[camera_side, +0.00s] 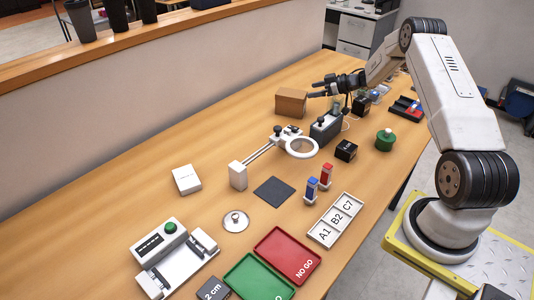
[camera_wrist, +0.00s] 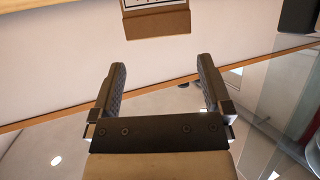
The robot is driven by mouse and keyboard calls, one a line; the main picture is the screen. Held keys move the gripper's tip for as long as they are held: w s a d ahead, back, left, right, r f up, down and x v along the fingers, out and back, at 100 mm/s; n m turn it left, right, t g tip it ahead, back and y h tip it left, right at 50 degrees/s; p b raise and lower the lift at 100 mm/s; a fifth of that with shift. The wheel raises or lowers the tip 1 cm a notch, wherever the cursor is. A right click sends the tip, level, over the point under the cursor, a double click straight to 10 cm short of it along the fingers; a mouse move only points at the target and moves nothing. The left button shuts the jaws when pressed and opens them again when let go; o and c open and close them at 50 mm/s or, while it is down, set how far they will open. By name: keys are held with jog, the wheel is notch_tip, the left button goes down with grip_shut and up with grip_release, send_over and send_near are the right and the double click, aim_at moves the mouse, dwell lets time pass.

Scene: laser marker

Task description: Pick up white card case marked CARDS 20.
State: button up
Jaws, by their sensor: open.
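A small white box (camera_side: 186,179) lies on the left part of the table in the side view. It looks like the card case, but its marking is too small to read. My gripper (camera_side: 310,89) is far from it, above the back of the table near a brown cardboard box. In the wrist view my gripper (camera_wrist: 161,64) is open, with nothing between its fingers. The white box is not in the wrist view.
The brown box (camera_side: 291,102) stands near my gripper. A magnifier ring on an arm (camera_side: 301,147), a dark square pad (camera_side: 274,191) and a silver knobbed disc (camera_side: 235,221) lie right of the white box. A white device with a green knob (camera_side: 174,257) is in front. Bare table surrounds the white box.

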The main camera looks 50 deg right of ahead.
notch_tip(320, 180, up, 11)
jog(key=w+a+f+n+g+h, duration=0.1)
jog(key=w+a+f+n+h, duration=0.2)
jog(key=a, duration=0.7)
jog(key=w+a+f+n+g, duration=0.1)
jog(key=w+a+n, duration=0.35)
jog(key=a, duration=0.45)
jog(key=w+a+f+n+g+h, duration=0.25)
jog(key=a+n, duration=0.25)
jog(key=a, duration=0.5)
jog(key=s+a+r+n+t+h, duration=0.1)
jog(key=s+a+r+n+t, duration=0.15)
jog(key=a+n, duration=0.4)
jog(key=s+a+r+n+t+h, duration=0.15)
jog(key=s+a+n, duration=0.25)
jog(key=a, duration=0.6)
jog(key=s+a+r+n+t+h, duration=0.1)
jog(key=s+a+r+n, duration=0.15)
jog(key=a+n, duration=0.45)
jog(key=m, duration=0.2)
send_near(187, 178)
jog(key=shift+w+f, duration=0.4)
jog(key=shift+w, duration=0.45)
jog(key=shift+x, duration=3.9)
jog(key=shift+d, duration=0.15)
